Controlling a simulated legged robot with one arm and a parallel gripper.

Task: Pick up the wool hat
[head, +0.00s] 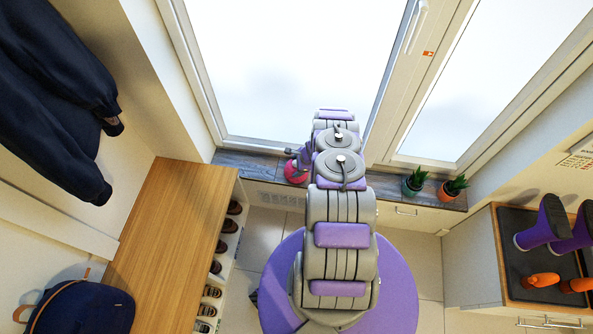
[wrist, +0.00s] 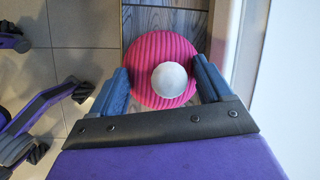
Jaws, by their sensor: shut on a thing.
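The wool hat (wrist: 145,57) is pink and ribbed with a white pompom on top. In the wrist view it sits between the two blue fingers of my gripper (wrist: 166,85), which touch it on both sides. My gripper is shut on the hat. In the head view the hat (head: 294,173) shows at the window sill, partly hidden by my arm. The wooden sill lies under the hat, and I cannot tell whether the hat still rests on it.
The dark wooden sill (head: 385,187) runs below the window, with two potted plants (head: 415,181) to the right. A shoe cubby bench (head: 175,235) stands at left. Purple boots (head: 545,224) stand on a cabinet at right. The window frame is close beside the gripper.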

